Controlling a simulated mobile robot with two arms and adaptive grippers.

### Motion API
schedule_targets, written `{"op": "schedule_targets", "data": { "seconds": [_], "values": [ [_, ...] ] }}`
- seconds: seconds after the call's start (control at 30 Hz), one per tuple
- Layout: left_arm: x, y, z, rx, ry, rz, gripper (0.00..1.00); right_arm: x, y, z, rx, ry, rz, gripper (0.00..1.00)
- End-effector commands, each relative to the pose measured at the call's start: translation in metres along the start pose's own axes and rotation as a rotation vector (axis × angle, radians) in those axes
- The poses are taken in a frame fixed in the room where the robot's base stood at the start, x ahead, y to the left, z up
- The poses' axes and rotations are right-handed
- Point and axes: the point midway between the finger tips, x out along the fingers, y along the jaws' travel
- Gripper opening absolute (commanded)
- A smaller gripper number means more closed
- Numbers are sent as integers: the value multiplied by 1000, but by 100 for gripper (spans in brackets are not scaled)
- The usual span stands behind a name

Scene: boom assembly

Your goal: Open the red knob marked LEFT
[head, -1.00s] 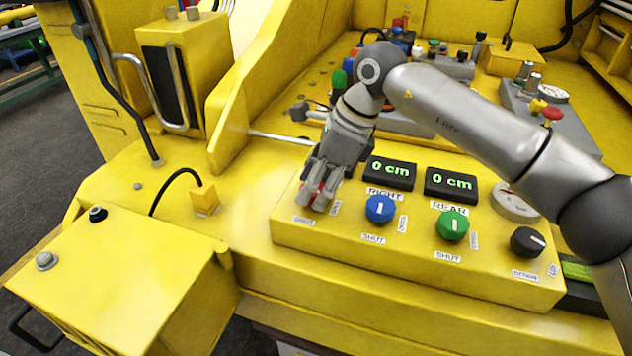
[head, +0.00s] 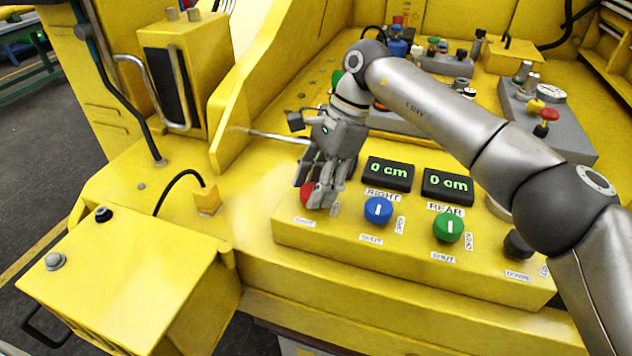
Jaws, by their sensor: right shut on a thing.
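The red knob (head: 308,193) is at the left end of the yellow control panel (head: 400,262). My right gripper (head: 318,192) comes down on it from above, its fingers shut around the knob. The fingers hide part of the knob and its pointer, so I cannot tell its exact angle. A small label shows below it; the LEFT marking is hidden behind the gripper. My left gripper is not in view.
A blue knob (head: 378,210), a green knob (head: 448,227) and a black knob (head: 518,244) sit to the right. Two displays read 0 cm, above RIGHT (head: 388,174) and REAR (head: 447,187). A yellow box (head: 125,275) stands at the front left.

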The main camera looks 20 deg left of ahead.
Motion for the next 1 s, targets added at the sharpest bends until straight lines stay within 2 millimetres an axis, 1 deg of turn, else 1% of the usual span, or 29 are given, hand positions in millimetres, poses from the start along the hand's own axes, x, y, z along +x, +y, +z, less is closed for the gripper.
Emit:
{"op": "schedule_targets", "data": {
  "seconds": [0.37,0.4,0.5,0.53,0.87,0.97,1.0],
  "values": [
    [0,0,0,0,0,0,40,-1,0,0,-6,1,-1,19],
    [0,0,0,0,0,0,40,-1,0,0,-6,1,-1,48],
    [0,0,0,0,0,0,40,-1,0,0,-5,1,-1,61],
    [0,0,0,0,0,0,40,-1,0,0,-5,1,-1,64],
    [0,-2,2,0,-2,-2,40,-2,0,0,-4,1,0,64],
    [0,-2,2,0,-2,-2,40,-10,0,0,-4,1,-2,64],
    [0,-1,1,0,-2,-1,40,-15,-1,0,-3,1,-3,64]
  ]
}}
